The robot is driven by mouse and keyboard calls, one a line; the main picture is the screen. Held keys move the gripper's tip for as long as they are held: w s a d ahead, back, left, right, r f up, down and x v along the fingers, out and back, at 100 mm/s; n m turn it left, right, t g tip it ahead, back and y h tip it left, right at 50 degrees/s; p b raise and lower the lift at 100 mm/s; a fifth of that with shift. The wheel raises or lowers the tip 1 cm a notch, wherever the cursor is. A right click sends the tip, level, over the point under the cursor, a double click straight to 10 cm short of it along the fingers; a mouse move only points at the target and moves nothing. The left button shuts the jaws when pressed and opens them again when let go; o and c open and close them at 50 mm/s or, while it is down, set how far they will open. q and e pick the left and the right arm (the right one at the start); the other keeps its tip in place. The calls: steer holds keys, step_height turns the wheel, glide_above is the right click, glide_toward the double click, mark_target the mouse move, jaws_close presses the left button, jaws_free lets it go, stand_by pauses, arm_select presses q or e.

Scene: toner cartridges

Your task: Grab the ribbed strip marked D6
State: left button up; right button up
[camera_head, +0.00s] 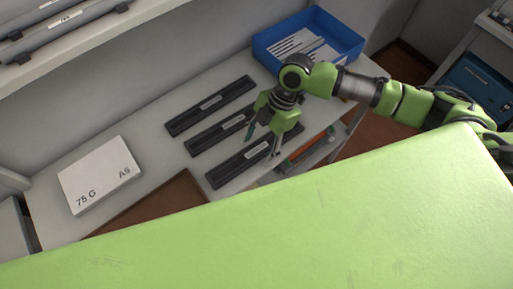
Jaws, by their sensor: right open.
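Three dark ribbed strips lie side by side on the light shelf in the head view: a far one (190,119), a middle one (203,142) and a near one (226,175). Each has a small pale label, too small to read, so I cannot tell which is D6. My right gripper (262,145) is open and empty, pointing down over the right part of the middle and near strips. It hides the right end of the middle strip and part of the near one. I cannot tell whether its fingertips touch anything. My left gripper is not in view.
A white box (99,175) marked "75 G" and "A5" lies at left. A blue bin (345,55) with white items stands behind my right arm. Grey tubes (62,35) lie on an upper shelf.

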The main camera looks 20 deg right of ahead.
steer(key=c, duration=1.2)
steer(key=shift+r, duration=0.1)
steer(key=shift+c, duration=0.4)
